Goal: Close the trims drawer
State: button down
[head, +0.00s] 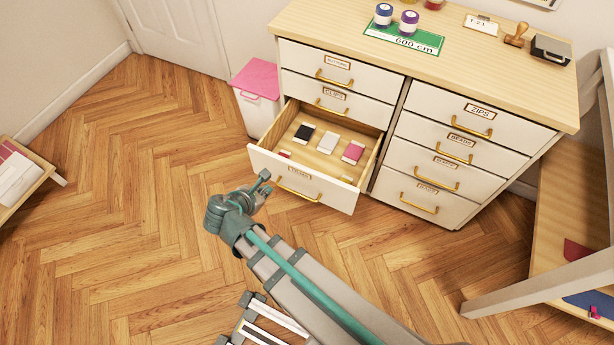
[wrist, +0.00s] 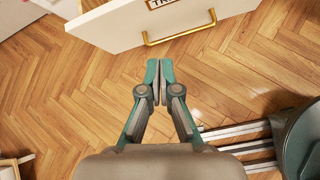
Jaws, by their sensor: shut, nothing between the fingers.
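The trims drawer (head: 302,188) stands pulled out at the lower left of the white cabinet in the head view. Its open top shows small black, white and pink packets on the wooden bottom. Its brass handle (head: 297,191) is on the front. In the wrist view the drawer front (wrist: 120,22) and handle (wrist: 180,32) show at the top, with the label partly cut off. My gripper (head: 266,178) is in front of the drawer, near the left part of its front. In the wrist view my gripper (wrist: 160,66) is shut and empty, below the handle and apart from it.
The cabinet (head: 470,150) has several other shut drawers. A white bin with a pink lid (head: 257,78) stands left of the drawer. Spools (head: 408,22) and a stamp stand on the top.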

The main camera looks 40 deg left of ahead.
jog(key=n, duration=0.3)
send_near(292, 168)
notch_tip(292, 168, down, 4)
jog(key=w, duration=0.3)
jog(key=shift+a+f+t, duration=0.1)
jog(key=shift+f+t, duration=0.2)
jog(key=shift+f, duration=0.05)
jog(key=shift+w, duration=0.7)
jog(key=shift+a, duration=0.1)
